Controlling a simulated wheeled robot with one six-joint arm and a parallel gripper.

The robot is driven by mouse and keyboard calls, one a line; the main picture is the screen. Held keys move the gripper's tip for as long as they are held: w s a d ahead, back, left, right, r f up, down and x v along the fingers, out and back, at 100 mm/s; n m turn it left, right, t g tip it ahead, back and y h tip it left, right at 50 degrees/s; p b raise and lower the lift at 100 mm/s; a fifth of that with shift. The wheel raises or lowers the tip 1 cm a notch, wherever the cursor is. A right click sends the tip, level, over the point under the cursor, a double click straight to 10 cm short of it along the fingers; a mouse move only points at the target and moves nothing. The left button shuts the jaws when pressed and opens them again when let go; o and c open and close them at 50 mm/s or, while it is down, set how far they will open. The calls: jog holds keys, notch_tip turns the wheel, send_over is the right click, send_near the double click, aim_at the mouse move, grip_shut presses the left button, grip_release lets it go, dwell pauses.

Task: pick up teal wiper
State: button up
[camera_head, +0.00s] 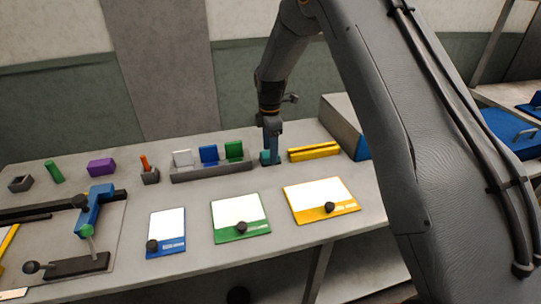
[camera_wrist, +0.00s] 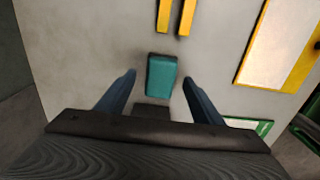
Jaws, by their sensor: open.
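The teal wiper (camera_wrist: 162,78) is a small block on the grey table, seen between and just beyond my fingertips in the wrist view. In the head view the wiper (camera_head: 265,157) is small and partly covered by my gripper. My gripper (camera_wrist: 158,82) is open, with one blue finger on each side of the wiper's near end and clear gaps to it. In the head view my gripper (camera_head: 271,152) points down at the wiper. I cannot tell its exact height above the table.
A yellow rail piece (camera_head: 314,151) lies close to the right of the wiper. A grey rack (camera_head: 210,172) with white, blue and green plates stands to the left. A grey box (camera_head: 346,122) is behind right. Blue, green and yellow framed boards (camera_head: 320,195) lie in front.

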jog(key=shift+f, duration=1.05)
jog(key=c, duration=1.2)
jog(key=shift+r, duration=0.1)
notch_tip(320, 180, up, 10)
jog(key=b, duration=0.3)
jog(key=o, duration=0.6)
jog(key=c, duration=0.4)
jog(key=shift+d, duration=0.1)
